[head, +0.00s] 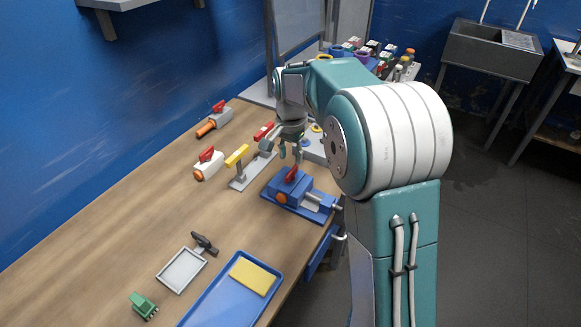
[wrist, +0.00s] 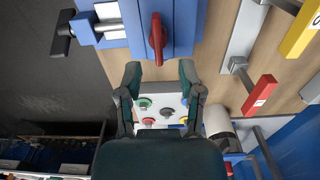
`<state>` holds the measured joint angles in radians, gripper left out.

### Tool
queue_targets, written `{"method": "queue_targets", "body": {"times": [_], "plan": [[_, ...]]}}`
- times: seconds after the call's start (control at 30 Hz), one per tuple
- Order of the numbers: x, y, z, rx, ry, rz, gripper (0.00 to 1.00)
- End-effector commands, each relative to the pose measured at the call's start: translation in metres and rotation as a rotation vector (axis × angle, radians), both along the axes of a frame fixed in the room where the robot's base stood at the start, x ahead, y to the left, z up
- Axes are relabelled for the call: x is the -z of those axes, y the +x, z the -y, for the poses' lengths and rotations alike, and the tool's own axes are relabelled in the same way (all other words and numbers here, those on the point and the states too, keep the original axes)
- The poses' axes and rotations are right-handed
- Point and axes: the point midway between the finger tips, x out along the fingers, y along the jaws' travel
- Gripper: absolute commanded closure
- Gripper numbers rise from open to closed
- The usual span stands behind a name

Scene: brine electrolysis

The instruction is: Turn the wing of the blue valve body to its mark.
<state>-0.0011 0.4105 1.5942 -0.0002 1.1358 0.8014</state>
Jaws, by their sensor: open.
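The blue valve body (head: 280,185) sits on the bench by its right edge, in or against a blue vise (head: 312,200); I cannot tell where one ends. An orange end faces the front. Its red wing (head: 291,174) is on top. In the wrist view the red wing (wrist: 157,38) runs up and down the picture over blue surfaces. My gripper (head: 291,156) is open and empty, just above and behind the wing. In the wrist view my open fingers (wrist: 160,70) lie below the wing, which is roughly centred between them. I cannot make out the mark.
A white valve (head: 207,166) and a grey one with an orange end (head: 214,120) have red wings. A stand with a yellow bar (head: 237,156) is left of the vise. A blue tray (head: 218,302) with a yellow sponge lies in front. Bare bench lies at left.

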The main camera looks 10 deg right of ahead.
Motion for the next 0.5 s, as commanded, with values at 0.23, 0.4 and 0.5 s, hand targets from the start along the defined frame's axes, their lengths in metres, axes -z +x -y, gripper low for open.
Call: {"method": "queue_targets", "body": {"times": [0.23, 0.4, 0.5], "plan": [[-0.046, 0.001, -0.001, 0.000, 0.000, 0.001, 0.51], [-0.060, 0.001, -0.001, 0.000, -0.001, -0.001, 0.51], [-0.062, 0.001, -0.001, 0.000, -0.001, -0.002, 0.51]]}}
